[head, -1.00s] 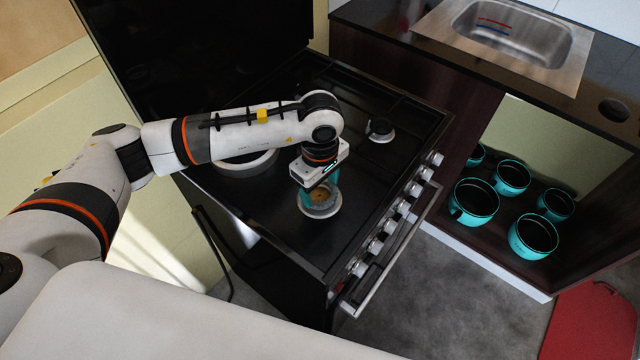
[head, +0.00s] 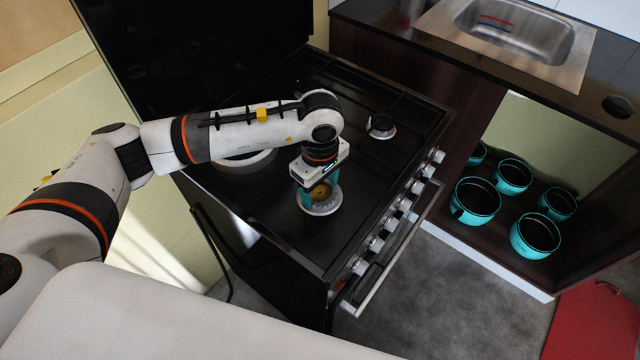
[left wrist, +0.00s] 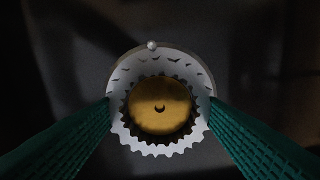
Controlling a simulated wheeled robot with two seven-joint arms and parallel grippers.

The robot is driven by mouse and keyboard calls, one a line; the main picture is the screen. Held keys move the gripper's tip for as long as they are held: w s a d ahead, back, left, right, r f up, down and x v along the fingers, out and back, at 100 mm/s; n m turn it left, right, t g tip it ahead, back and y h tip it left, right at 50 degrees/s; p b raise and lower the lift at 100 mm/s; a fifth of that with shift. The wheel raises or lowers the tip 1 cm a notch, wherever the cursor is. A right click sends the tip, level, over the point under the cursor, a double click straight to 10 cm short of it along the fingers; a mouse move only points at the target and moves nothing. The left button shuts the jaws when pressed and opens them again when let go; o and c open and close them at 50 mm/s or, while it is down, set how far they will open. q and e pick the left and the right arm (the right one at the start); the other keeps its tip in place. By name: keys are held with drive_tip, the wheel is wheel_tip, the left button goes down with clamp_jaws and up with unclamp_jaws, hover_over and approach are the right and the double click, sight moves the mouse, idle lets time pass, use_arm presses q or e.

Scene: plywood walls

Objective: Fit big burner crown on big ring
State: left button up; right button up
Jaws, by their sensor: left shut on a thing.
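The big burner crown (left wrist: 152,148), a silver toothed ring, is between the teal fingers of my left gripper (head: 318,193), which is shut on it. The wrist view shows one finger at each side of the crown and a round brass piece (left wrist: 160,105) in its middle. The big ring (head: 320,209), pale and round, lies on the hob right under the gripper. In the wrist view, a thin arc and a small white knob (left wrist: 152,45) show past the crown's top edge. I cannot tell whether the crown is seated or just above the ring. My right gripper is not in view.
A larger pale ring (head: 247,163) lies partly behind my left arm. A small burner (head: 381,126) is at the hob's back right. Knobs (head: 376,242) line the stove front. Several teal pots (head: 475,201) stand in the open cabinet, with a sink (head: 520,35) above.

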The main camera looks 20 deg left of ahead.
use_arm(q)
drive_tip(key=o, duration=1.1)
wheel_tip(320, 180, up, 12)
drive_tip(key=shift+f+b, duration=0.1)
drive_tip(key=shift+b, duration=0.6)
